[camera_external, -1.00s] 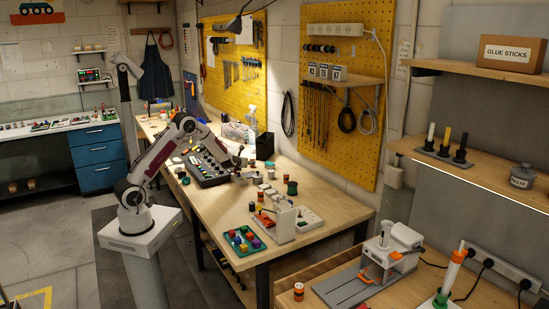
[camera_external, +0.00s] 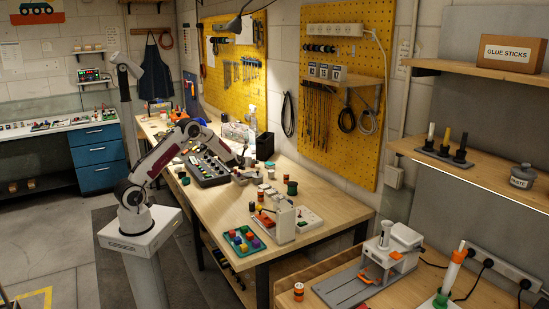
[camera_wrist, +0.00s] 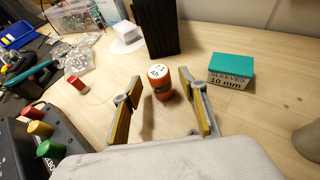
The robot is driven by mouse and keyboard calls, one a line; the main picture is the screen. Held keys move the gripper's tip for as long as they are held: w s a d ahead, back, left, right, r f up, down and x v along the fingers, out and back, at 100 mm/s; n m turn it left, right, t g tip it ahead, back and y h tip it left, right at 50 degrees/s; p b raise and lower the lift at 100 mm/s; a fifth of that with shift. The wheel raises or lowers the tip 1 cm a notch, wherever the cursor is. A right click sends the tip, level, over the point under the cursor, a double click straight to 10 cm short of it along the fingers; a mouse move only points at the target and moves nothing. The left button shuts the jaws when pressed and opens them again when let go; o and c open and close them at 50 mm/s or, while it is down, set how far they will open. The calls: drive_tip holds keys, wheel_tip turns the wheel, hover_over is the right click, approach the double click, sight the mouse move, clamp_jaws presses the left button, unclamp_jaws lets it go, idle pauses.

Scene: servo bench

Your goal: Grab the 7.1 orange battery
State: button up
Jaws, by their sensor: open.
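An orange battery (camera_wrist: 161,86) with a dark band and a white top stands upright on the bench in the wrist view. The marking on its top is too small to read surely. My gripper (camera_wrist: 160,79) is open, with one yellow-padded finger to the left of the battery and one to the right. The battery is between the fingertips, with a visible gap on both sides. In the external view my gripper (camera_external: 246,169) is low over the bench, and the battery cannot be made out clearly there.
A teal-lidded SLEEVES box (camera_wrist: 231,71) stands right of the battery, and a black block (camera_wrist: 158,28) stands behind it. A small red piece (camera_wrist: 77,84) lies to the left. A dark case with coloured knobs (camera_wrist: 40,140) is at lower left.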

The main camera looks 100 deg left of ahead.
clamp_jaws()
drive_tip(key=shift+r, duration=0.15)
wheel_tip(320, 180, up, 10)
idle(0.9)
idle(0.4)
